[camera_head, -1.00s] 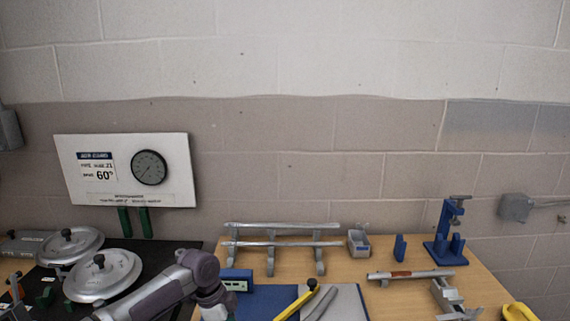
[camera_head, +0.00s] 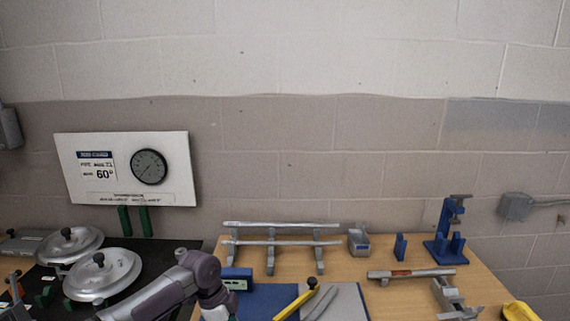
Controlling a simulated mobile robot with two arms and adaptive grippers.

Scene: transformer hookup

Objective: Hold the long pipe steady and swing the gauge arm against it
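Two long silver pipes lie level across a grey rack at the back of the wooden table, an upper pipe (camera_head: 280,225) and a lower pipe (camera_head: 275,243). A shorter silver rod (camera_head: 430,273) with an orange-brown section lies to the right. I cannot tell which piece is the gauge arm; a yellow-handled tool (camera_head: 296,302) and a curved grey piece (camera_head: 320,302) lie on a blue and grey mat. My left arm reaches in at the lower left, and its gripper is below the picture edge. My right arm and gripper are not in view.
A blue stand (camera_head: 447,246), a small blue block (camera_head: 400,246), a grey bin (camera_head: 359,243) and a grey bracket (camera_head: 450,298) stand on the table. Two round silver lids (camera_head: 102,274) sit on the black surface at left. A sign with a dial (camera_head: 125,170) stands behind.

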